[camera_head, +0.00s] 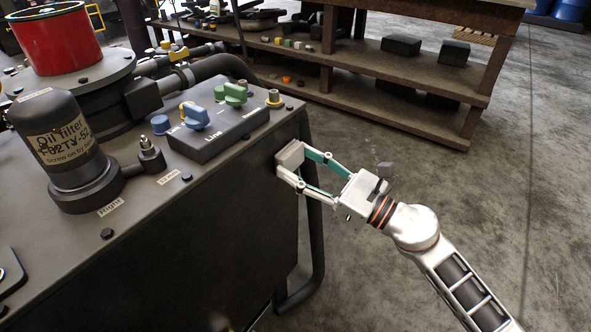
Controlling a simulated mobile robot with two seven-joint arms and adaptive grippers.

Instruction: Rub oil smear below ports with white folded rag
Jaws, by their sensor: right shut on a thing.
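My right gripper (289,166) reaches in from the lower right and is shut on a small pale grey-white folded piece, which looks like the white folded rag (290,154). The rag is at the right end of the dark machine housing (225,235), just below its top edge. It looks close against the side face; I cannot tell if it touches. I cannot make out an oil smear. My left gripper is not in view.
A black oil filter (58,145) and a red cylinder (56,38) stand on the housing. A dark bent tube (318,240) runs down its right end. A wooden shelf (400,75) with small parts stands behind. The concrete floor at right is clear.

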